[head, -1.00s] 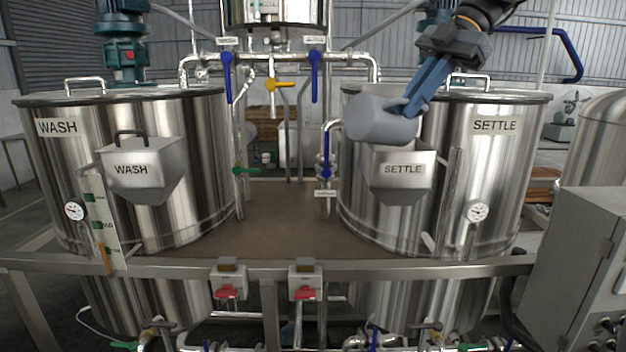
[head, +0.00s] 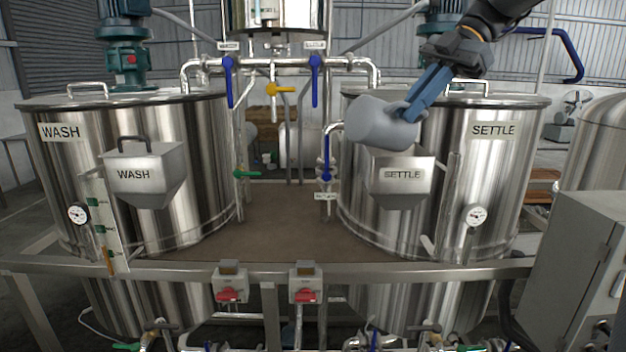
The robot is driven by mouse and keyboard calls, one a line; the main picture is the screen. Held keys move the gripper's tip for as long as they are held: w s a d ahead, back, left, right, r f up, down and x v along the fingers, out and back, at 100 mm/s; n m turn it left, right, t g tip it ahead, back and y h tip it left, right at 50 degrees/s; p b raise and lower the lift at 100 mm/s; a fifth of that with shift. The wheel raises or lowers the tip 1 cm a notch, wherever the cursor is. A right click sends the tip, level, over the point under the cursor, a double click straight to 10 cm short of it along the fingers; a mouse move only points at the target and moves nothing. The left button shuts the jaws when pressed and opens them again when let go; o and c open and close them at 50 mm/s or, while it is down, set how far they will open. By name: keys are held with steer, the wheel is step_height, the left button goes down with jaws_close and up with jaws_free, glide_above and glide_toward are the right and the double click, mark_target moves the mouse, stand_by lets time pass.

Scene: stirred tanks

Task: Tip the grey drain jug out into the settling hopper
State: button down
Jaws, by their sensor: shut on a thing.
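The grey drain jug (head: 373,125) is in the upper right middle of the head view, strongly tilted. My gripper (head: 411,109), at the end of my arm from the upper right, is shut on the jug's right side. The settling hopper (head: 402,182), labelled SETTLE, is on the front of the right tank. The jug is above it and overlaps its top in the picture, so the hopper's opening is mostly hidden. No stream from the jug is visible, and its contents cannot be seen.
The SETTLE tank (head: 490,165) stands behind the hopper. The WASH tank (head: 65,165) with its own WASH hopper (head: 145,175) is on the left. Pipes with blue valve handles (head: 326,157) stand just left of the jug. A grey control box (head: 575,265) is at the lower right.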

mark_target(388, 121)
steer(key=shift+s+a+f+n+t+h+b, duration=0.2)
steer(key=shift+a+f+t+h+b, duration=0.3)
steer(key=shift+h+b, duration=0.85)
steer(key=shift+s+a+f+n+t+h+b, duration=0.1)
steer(key=shift+s+a+f+t+h+b, duration=0.35)
steer(key=shift+b, duration=1.5)
steer(key=shift+w+f, duration=0.15)
